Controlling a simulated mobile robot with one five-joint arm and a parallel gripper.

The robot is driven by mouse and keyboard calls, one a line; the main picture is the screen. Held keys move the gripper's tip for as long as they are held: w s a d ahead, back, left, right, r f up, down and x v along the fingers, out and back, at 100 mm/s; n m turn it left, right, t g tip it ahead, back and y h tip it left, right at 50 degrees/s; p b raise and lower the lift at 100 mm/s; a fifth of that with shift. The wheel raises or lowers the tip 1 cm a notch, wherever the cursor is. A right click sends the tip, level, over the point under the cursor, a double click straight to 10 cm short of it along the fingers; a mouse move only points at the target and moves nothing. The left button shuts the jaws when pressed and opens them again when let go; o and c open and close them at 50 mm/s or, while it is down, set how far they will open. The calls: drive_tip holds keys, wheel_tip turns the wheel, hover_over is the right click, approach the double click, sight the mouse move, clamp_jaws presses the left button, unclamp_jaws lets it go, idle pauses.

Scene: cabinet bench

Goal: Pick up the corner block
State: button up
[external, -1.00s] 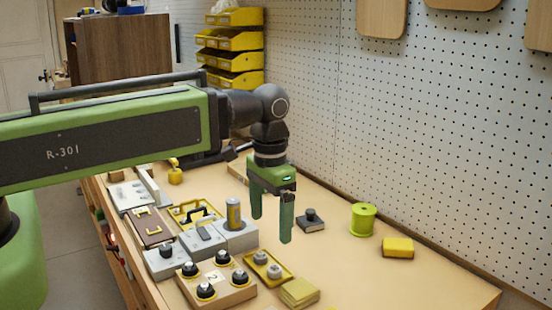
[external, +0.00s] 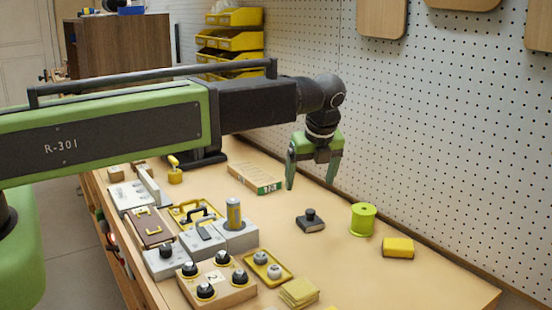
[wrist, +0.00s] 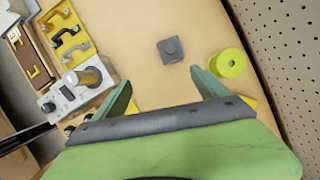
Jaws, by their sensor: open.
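The small dark grey block with a round black knob on top (external: 311,222) seems to be the corner block. It sits upright on the bench, left of the lime-green spool. In the wrist view the block (wrist: 171,49) lies beyond my fingertips, roughly between their lines. My gripper (external: 311,185) is open and empty, pointing down above the bench, above the block in the external view. In the wrist view its two green fingers (wrist: 160,80) are spread wide with bare bench between them. Nothing hides the block.
Grey fixtures with a yellow cylinder (external: 234,212) stand left. A flat box (external: 255,178) lies behind. The pegboard wall (external: 450,130) bounds the right.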

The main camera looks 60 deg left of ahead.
drive_tip(key=w, duration=0.3)
drive_tip(key=b, duration=1.1)
approach(311, 212)
drive_tip(key=x, duration=0.6)
drive_tip(key=shift+a+f, duration=0.15)
drive_tip(key=shift+f, duration=0.25)
drive_tip(key=shift+r+y, duration=0.1)
drive_tip(key=shift+y, duration=0.2)
drive_tip(key=b+x, duration=0.5)
drive_tip(key=shift+f, duration=0.3)
drive_tip(key=shift+r, duration=0.25)
drive_tip(key=c, duration=1.6)
